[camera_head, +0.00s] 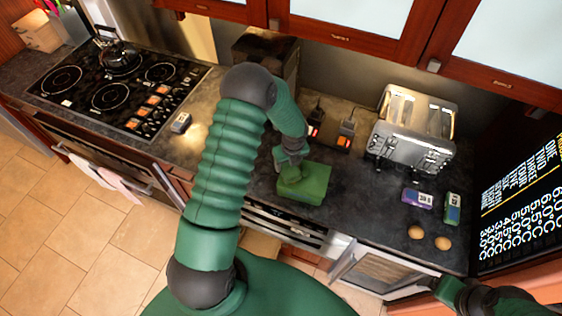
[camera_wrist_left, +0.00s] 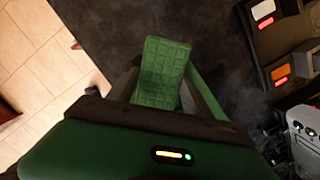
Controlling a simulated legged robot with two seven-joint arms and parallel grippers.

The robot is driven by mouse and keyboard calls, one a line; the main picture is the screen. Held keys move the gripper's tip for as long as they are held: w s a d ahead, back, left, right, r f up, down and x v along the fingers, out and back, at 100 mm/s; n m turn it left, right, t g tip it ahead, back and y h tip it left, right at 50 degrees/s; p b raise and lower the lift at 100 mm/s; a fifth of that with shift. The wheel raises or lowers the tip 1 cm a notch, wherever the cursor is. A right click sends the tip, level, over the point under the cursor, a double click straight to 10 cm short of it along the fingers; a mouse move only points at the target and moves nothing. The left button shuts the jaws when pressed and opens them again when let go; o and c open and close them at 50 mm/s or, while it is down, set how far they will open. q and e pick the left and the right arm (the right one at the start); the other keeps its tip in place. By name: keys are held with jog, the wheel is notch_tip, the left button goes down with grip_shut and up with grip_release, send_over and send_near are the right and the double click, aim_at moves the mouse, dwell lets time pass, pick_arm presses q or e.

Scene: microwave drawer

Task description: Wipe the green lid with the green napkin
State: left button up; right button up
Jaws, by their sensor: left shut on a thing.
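My left gripper (camera_head: 290,160) is over the dark counter near its front edge, pointing down. In the left wrist view the napkin (camera_wrist_left: 164,70) shows a grid texture and sticks out between the fingers.
A silver toaster (camera_head: 413,132) stands right of the napkin. Two eggs (camera_head: 429,238), a purple box (camera_head: 418,199) and a green box (camera_head: 453,208) lie nearer the right. A stove with a kettle (camera_head: 118,55) is at left. An open drawer (camera_head: 285,226) is below the counter edge.

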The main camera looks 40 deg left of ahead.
pick_arm(q)
jog(key=shift+d+r+p, duration=0.1)
jog(key=shift+d+p, duration=0.2)
jog(key=shift+p, duration=0.05)
jog(key=shift+a, duration=0.1)
jog(key=a, duration=0.1)
jog(key=s+a+p, duration=0.1)
jog(key=a, duration=0.1)
jog(key=shift+r, duration=0.1)
jog(key=shift+s+a, duration=0.2)
jog(key=shift+a, duration=0.2)
jog(key=shift+p, duration=0.3)
notch_tip(320, 180, up, 6)
jog(key=p, duration=0.5)
jog(key=shift+d+r+p, duration=0.1)
jog(key=shift+p, duration=0.2)
